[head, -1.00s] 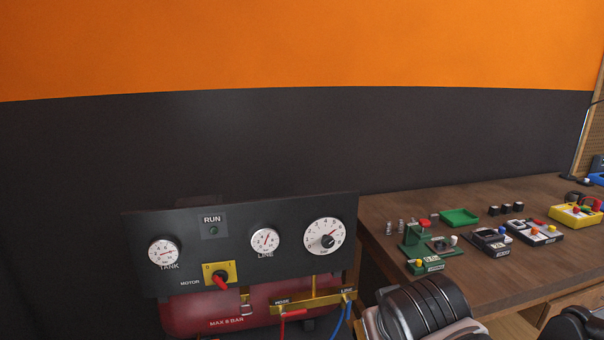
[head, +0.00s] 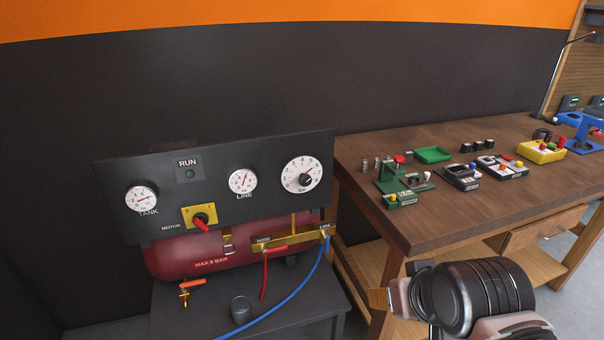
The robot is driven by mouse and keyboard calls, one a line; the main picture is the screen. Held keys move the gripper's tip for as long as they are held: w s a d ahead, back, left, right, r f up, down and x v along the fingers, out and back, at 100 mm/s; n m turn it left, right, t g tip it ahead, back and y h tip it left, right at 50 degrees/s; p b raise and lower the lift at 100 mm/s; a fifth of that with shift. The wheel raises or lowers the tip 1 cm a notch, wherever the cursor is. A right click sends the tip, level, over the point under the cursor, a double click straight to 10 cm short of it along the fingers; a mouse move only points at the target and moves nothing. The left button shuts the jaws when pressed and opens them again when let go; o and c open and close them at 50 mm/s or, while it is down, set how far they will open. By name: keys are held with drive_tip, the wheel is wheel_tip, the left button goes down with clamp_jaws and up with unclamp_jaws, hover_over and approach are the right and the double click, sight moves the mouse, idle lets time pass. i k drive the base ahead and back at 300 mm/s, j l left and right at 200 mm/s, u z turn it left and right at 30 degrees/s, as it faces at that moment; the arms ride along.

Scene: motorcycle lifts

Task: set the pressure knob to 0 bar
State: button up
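The pressure knob (head: 306,180) is a small black knob at the middle of a round white numbered dial (head: 291,164). The dial is at the right end of the dark control panel (head: 270,151). The knob's pointer seems to aim to the upper right, away from the low numbers at the lower left; the exact value is too small to read. My arm shows at the lower right, below the workbench edge and apart from the panel.
The panel also holds the tank gauge (head: 141,198), line gauge (head: 243,181) and red motor switch (head: 201,222). Below are a red tank (head: 185,259), brass manifold (head: 290,240), and red and blue hoses (head: 300,285). A wooden workbench (head: 400,225) with several small devices stands at right.

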sight(305, 179)
drive_tip(key=i+l, duration=0.1)
drive_tip(key=l, duration=0.85)
drive_tip(key=i+l, duration=0.15)
drive_tip(key=l, duration=0.35)
